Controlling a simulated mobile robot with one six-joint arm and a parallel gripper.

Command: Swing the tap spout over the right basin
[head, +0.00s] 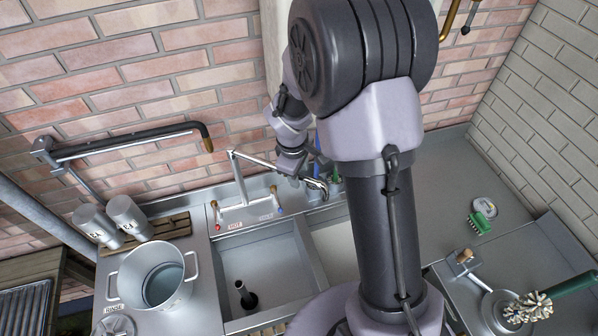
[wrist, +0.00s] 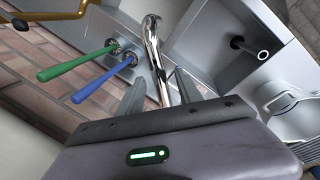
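The chrome tap (head: 240,182) stands behind the sink, and its spout (head: 262,162) reaches right toward my gripper (head: 310,181). In the wrist view the shiny spout (wrist: 154,45) passes between the two fingers of my gripper (wrist: 160,75). The fingers are apart, with visible gaps beside the spout. The left basin (head: 270,265) holds a dark upright standpipe (head: 246,295). The right basin (head: 336,250) is partly hidden by my arm. The spout's end lies near the rear of the right basin; its exact position over it is unclear.
Green (wrist: 75,60) and blue (wrist: 100,80) handles stick out close to the spout. A large pot (head: 155,277) and metal canisters (head: 128,215) stand left of the sink. The brick wall is close behind the tap.

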